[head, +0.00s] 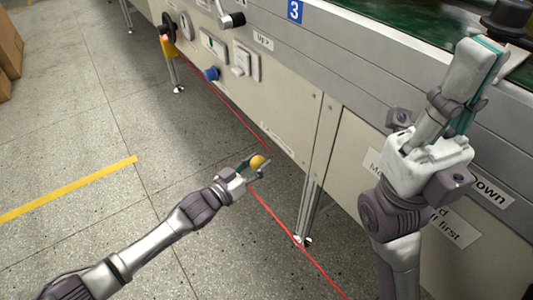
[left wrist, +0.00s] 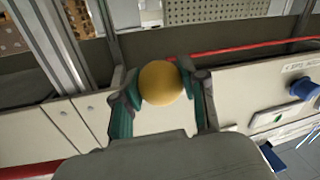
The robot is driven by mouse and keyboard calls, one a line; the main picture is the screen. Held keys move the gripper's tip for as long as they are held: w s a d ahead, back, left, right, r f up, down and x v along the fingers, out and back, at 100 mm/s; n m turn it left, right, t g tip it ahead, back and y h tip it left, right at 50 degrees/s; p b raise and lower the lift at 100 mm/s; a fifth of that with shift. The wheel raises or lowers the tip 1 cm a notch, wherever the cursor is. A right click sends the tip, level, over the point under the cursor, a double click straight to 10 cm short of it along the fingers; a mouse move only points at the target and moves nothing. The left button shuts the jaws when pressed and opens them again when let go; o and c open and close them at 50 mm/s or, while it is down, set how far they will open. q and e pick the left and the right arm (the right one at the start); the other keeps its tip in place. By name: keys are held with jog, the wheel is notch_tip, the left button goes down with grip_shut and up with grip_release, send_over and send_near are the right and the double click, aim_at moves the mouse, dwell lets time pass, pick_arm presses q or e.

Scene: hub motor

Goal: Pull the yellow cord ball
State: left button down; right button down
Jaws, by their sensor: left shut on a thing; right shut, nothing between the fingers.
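The yellow cord ball (head: 257,162) is in the middle of the head view, in front of the machine's lower side panel. A red cord (head: 272,212) runs past it along the machine. My left gripper (head: 255,165) is shut on the ball. In the left wrist view the ball (left wrist: 160,83) sits between the two fingertips, with the red cord (left wrist: 240,51) passing behind it. My right gripper (head: 482,62) is shut and empty, raised at the right in front of the machine's upper edge.
The machine (head: 350,130) fills the right side, with a blue knob (head: 211,74), a green switch (head: 213,43), a crank handle (head: 230,18) and a metal leg (head: 311,200). A yellow floor line (head: 70,190) crosses the open grey floor at left. Cardboard boxes (head: 10,45) stand at the far left.

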pick_arm(q)
jog(key=shift+s+a, duration=0.25)
jog(key=shift+a, duration=0.05)
jog(key=c, duration=0.6)
grip_release()
jog(key=v, duration=1.2)
jog(key=shift+a, duration=0.1)
